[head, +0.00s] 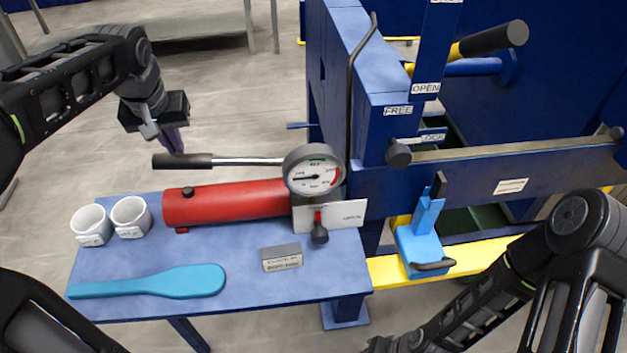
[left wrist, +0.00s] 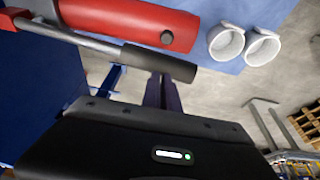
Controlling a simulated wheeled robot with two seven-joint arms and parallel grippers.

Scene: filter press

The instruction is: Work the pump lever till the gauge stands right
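The pump is a red cylinder (head: 235,203) on a blue table. Its lever is a steel rod (head: 245,161) with a black handle (head: 183,161) pointing left, close to level. The round gauge (head: 315,171) has a green mark at the top and a red one at right; its needle points left, outside the green. My left gripper (head: 176,149) is at the black handle, its fingers pointing down at it. In the left wrist view the fingers (left wrist: 162,92) meet the handle (left wrist: 158,63); their grip is unclear. My right arm shows at lower right, its gripper out of frame.
Two white cups (head: 131,216), a blue paddle (head: 150,282) and a grey labelled block (head: 282,257) are on the table (head: 240,275). A small lever with a black knob (head: 320,233) sits below the gauge. The blue press frame (head: 385,110) stands right.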

